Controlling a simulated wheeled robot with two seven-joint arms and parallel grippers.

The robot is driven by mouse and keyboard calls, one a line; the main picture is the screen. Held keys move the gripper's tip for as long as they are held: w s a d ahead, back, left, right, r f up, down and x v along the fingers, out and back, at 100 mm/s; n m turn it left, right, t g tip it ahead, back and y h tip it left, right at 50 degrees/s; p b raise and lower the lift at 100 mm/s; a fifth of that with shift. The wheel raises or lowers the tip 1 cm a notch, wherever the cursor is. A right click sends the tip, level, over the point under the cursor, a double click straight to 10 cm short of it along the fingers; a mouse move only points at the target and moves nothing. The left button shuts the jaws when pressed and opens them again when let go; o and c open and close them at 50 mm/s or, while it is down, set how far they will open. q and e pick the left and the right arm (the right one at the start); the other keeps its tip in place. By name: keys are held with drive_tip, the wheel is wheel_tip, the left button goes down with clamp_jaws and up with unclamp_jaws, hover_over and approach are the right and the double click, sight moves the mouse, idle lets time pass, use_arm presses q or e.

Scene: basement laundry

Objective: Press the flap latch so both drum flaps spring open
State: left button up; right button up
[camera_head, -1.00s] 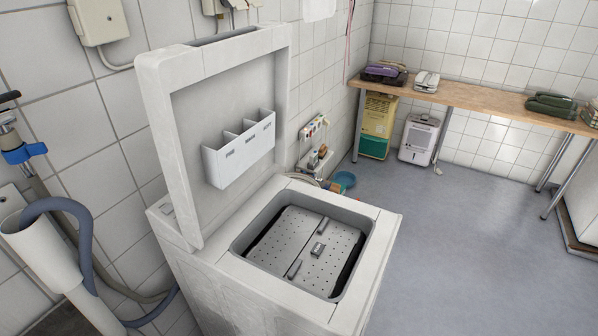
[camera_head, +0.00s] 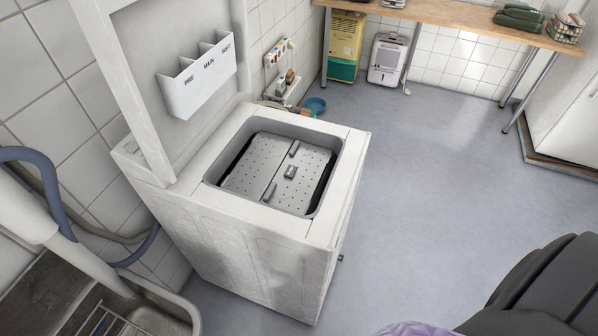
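The white top-loading washer (camera_head: 255,245) stands with its lid (camera_head: 135,70) raised. In its opening lies the grey perforated drum, with two flaps closed and flat: a left flap (camera_head: 254,164) and a right flap (camera_head: 309,176). A seam runs between them, with a small dark piece at each end. A small raised grey block, apparently the flap latch (camera_head: 290,172), sits by the middle of the seam. Nothing touches it. Neither gripper shows in the head view.
A compartment tray (camera_head: 198,82) hangs inside the lid. A sink (camera_head: 150,318) with a rack is at lower left, beside a blue-grey hose (camera_head: 55,195). Floor right of the washer is clear. A dark ridged shape fills the lower right corner; I cannot tell what it is.

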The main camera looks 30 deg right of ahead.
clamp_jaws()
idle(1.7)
